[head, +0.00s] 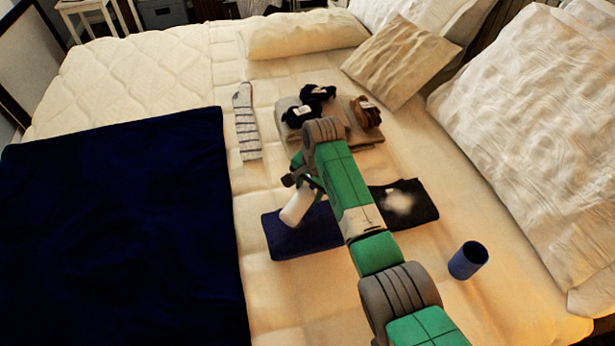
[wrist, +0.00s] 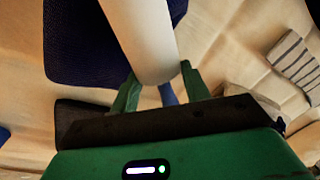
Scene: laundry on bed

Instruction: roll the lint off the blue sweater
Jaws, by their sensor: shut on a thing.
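The blue sweater (head: 310,237) lies folded on the bed, partly hidden behind my arm in the head view. It also shows in the wrist view (wrist: 75,45) at upper left. My gripper (head: 308,183) is over the sweater's far edge. In the wrist view my gripper (wrist: 161,88) is shut on the blue handle of the lint roller, whose white cylinder (wrist: 142,32) points away from the fingers. In the head view the white roller (head: 296,208) slants down over the sweater's left part. I cannot tell whether it touches the cloth. No lint is discernible.
A black garment with a white patch (head: 405,201) lies right of the sweater. A blue cup-like cylinder (head: 468,260) stands nearer right. Folded clothes with rolled socks (head: 318,93) and a striped sock (head: 246,122) lie beyond. A dark blue blanket (head: 120,230) covers the left; pillows (head: 400,62) line the back right.

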